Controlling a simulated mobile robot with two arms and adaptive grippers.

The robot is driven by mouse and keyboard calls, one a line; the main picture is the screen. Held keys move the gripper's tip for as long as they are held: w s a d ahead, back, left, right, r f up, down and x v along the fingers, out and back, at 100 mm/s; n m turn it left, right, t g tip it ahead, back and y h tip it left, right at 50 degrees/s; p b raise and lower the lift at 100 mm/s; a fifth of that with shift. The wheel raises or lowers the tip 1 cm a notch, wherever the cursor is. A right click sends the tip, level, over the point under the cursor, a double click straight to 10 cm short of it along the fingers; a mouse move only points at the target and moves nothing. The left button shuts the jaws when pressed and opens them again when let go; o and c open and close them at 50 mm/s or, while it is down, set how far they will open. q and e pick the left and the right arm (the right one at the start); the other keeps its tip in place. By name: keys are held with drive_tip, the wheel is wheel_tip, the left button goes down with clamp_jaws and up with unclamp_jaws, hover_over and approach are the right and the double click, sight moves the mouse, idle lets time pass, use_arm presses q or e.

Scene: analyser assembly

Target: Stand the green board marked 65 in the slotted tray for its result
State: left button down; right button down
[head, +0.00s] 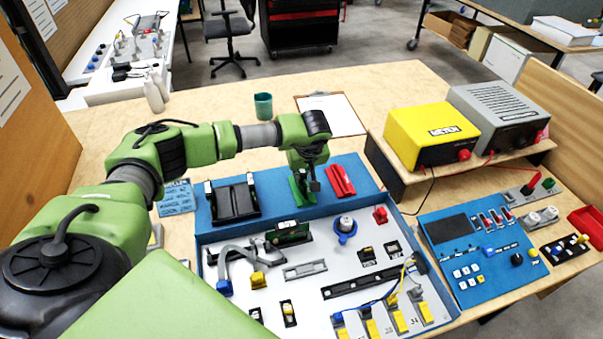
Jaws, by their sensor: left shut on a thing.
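My left gripper (312,185) points down over the back blue strip and is shut on a thin green board (297,190), seen nearly edge-on and partly hidden by the gripper. Its marking cannot be read. The board is at a green slotted tray (306,202); whether it sits in a slot cannot be told. A red slotted tray (341,180) lies just to the right. Another green board (289,234) stands in a dark holder on the white panel in front. My right gripper is not in view.
A black rack (234,199) stands left of the trays. The white panel (317,250) carries cables, a blue-based knob (345,228) and several switches. A yellow meter box (432,136) and a grey box (497,115) stand on a shelf at right. A green cup (263,106) and a clipboard (331,114) lie behind.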

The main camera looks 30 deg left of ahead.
use_arm(q)
drive_tip(key=c, duration=2)
unclamp_jaws()
drive_tip(key=shift+o, duration=0.4)
drive_tip(key=shift+o, duration=1.1)
drive_tip(key=shift+f, duration=0.1)
drive_tip(key=shift+r+p, duration=2.25)
drive_tip(key=shift+r, duration=1.35)
drive_tip(key=shift+f, duration=0.15)
